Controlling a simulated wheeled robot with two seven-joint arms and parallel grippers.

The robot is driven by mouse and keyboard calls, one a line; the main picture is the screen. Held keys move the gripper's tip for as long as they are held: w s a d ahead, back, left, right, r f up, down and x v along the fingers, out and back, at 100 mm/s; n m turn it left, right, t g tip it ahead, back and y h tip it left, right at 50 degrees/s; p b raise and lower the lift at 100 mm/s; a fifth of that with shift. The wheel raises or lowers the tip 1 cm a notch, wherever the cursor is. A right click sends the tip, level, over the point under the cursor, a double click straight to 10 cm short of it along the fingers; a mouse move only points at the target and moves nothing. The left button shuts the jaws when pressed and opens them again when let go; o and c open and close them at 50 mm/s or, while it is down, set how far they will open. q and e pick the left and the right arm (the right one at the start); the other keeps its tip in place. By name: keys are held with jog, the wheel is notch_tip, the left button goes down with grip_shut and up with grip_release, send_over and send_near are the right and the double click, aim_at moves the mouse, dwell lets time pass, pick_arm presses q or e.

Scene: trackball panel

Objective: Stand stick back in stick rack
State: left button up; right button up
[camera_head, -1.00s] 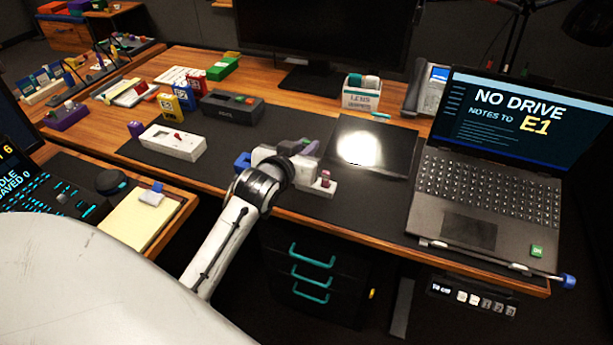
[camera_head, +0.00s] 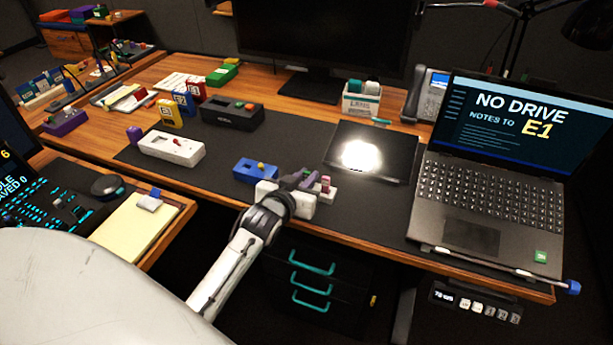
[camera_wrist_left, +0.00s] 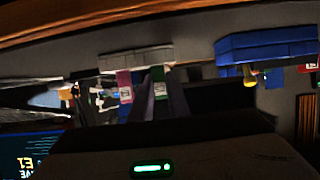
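The stick rack (camera_head: 325,196) is a low pale block near the front edge of the dark desk mat. A maroon stick (camera_head: 326,183) stands in it. In the left wrist view, which looks upside down, the rack (camera_wrist_left: 135,60) is at the top. I cannot tell whether the purple stick's foot is in a slot. My right gripper is not in view.
A blue block (camera_head: 247,172) with a yellow knob is close left of the rack. A white device (camera_head: 170,149) and a dark box (camera_head: 232,114) lie farther left. A lit black pad (camera_head: 390,150) is behind; a laptop (camera_head: 470,215) is at right. Mat between rack and laptop is clear.

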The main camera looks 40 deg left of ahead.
pick_arm(q)
jog(key=o, duration=0.3)
jog(key=shift+o, duration=0.3)
jog(key=shift+r, duration=0.15)
jog(key=p+v, duration=0.1)
jog(key=v, duration=1.1)
jog(key=s+d+f+m+g+h, duration=0.2)
jog(key=s+d+f, duration=0.6)
jog(key=f, duration=0.2)
jog(key=s+d+f+m+g+h, duration=0.2)
jog(key=s+d+f+g+h, duration=0.1)
jog(key=s+d+f, duration=0.5)
notch_tip(320, 180, down, 3)
jog(key=shift+s+r+m+h, duration=0.15)
jog(key=shift+s+m+h, duration=0.15)
jog(key=shift+s, duration=0.35)
